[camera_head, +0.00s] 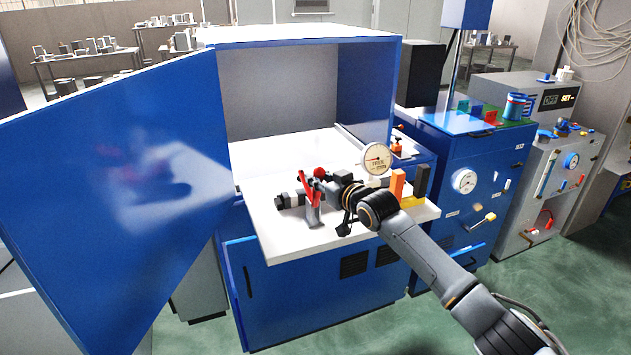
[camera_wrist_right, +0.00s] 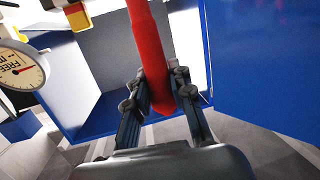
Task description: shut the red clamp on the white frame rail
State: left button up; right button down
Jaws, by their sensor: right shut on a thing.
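The red clamp (camera_head: 309,188) stands near the front edge of the white surface (camera_head: 275,232) that juts from the blue cabinet, which I take to bear the white frame rail. The clamp's red handle points up; whether its jaw is shut is too small to tell. My right gripper (camera_head: 322,186) reaches it from the right, partly covering it. In the right wrist view, the red handle (camera_wrist_right: 147,45) lies between both fingers of my right gripper (camera_wrist_right: 157,90), which are shut on it. My left gripper is not in view.
A round dial gauge (camera_head: 377,158) and orange (camera_head: 397,184) and black blocks stand just right of the clamp. The open blue door (camera_head: 120,190) fills the left side. The blue cabinet (camera_head: 310,300) is open above the white surface. Another blue unit (camera_head: 470,180) stands at right.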

jog(key=shift+w+a+r+g+h+p, duration=0.15)
jog(key=shift+w+g+p, duration=0.05)
jog(key=shift+w+g, duration=0.2)
jog(key=shift+w+a+r+g+h+p, duration=0.1)
jog(key=shift+w+r+g+h+p, duration=0.1)
jog(key=shift+w+g, duration=0.15)
jog(key=shift+w+f+g, duration=0.1)
jog(key=shift+w+g, duration=0.05)
jog(key=shift+g, duration=0.2)
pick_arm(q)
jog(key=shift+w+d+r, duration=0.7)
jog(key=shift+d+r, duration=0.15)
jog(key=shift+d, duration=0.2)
pick_arm(e)
jog(key=shift+w+h, duration=0.15)
jog(key=shift+h, duration=0.1)
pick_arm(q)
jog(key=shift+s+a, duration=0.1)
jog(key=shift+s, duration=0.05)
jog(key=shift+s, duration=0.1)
pick_arm(e)
jog(key=c, duration=1.1)
grip_release()
jog(key=shift+a+f, duration=0.1)
jog(key=shift+c, duration=0.2)
jog(key=v, duration=1.2)
jog(key=shift+w, duration=0.1)
